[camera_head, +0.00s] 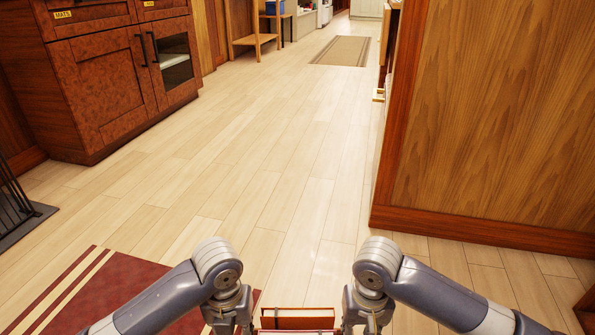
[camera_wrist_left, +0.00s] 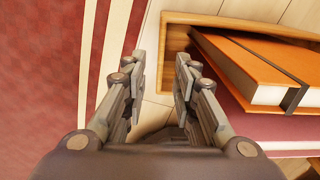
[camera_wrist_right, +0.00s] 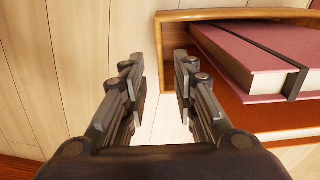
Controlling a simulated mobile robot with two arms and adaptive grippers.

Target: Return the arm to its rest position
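My left gripper (camera_head: 230,318) and right gripper (camera_head: 367,318) hang low at the bottom of the head view, one on each side of a wooden box. In the left wrist view my left gripper (camera_wrist_left: 160,75) has its fingers apart with nothing held between them. The box's wooden rim (camera_wrist_left: 215,19) lies just beyond its right finger. In the right wrist view my right gripper (camera_wrist_right: 160,75) is also open and empty, next to the box's rim (camera_wrist_right: 220,14). Both arms are bent, elbows outward. The fingertips are mostly hidden in the head view.
The box holds an orange book (camera_wrist_left: 255,70) and a dark red book (camera_wrist_right: 250,60), each with a dark strap. A wood-panelled partition (camera_head: 500,120) stands close on the right, a cabinet (camera_head: 110,85) on the left. A red striped rug (camera_head: 120,290) lies front left. The floor ahead is clear.

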